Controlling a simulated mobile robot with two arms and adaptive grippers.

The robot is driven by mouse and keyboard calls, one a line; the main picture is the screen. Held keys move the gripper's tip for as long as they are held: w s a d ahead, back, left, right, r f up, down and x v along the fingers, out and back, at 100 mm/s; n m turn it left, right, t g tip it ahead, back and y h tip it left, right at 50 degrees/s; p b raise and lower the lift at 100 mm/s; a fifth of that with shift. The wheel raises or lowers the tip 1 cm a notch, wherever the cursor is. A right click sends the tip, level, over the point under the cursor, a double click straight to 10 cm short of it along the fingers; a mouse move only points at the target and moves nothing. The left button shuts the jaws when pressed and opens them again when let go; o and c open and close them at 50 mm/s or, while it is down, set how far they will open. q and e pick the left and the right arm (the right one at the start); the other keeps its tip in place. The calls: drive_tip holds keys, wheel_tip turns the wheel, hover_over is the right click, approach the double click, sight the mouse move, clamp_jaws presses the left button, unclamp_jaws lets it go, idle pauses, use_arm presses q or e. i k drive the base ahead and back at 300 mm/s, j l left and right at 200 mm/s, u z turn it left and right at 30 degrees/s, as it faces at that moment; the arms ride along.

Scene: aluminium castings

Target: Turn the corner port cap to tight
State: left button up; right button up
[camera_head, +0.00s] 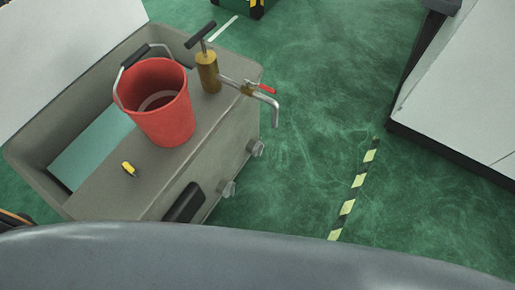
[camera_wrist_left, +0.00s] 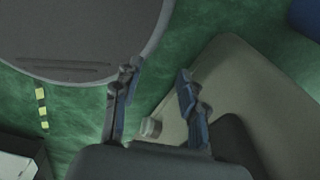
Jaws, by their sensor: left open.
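Two grey port caps stick out from the right side of the grey tub (camera_head: 180,180) in the head view. One cap (camera_head: 256,148) is farther back, the other (camera_head: 227,188) is nearer me, close to a black recess. I cannot tell which is the corner port cap. In the left wrist view, my left gripper (camera_wrist_left: 157,78) is open, its two fingers apart with nothing held. A small pale cap (camera_wrist_left: 151,127) shows between the fingers, lower in the picture and beside the tub (camera_wrist_left: 230,65). Whether the fingers touch it cannot be told. My right gripper is in neither view.
A red bucket (camera_head: 160,110) and a brass hand pump (camera_head: 208,72) with a bent spout stand on the tub. A small yellow item (camera_head: 129,169) lies on its top. A white-topped block (camera_head: 465,100) stands at right.

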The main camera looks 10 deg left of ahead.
sight(256, 150)
drive_tip(key=i+l, duration=0.1)
drive_tip(key=l, duration=0.25)
drive_tip(key=i+l, duration=0.15)
drive_tip(key=l, duration=0.2)
drive_tip(key=i+l, duration=0.1)
drive_tip(key=l, duration=0.25)
drive_tip(key=i+l, duration=0.15)
drive_tip(key=l, duration=0.2)
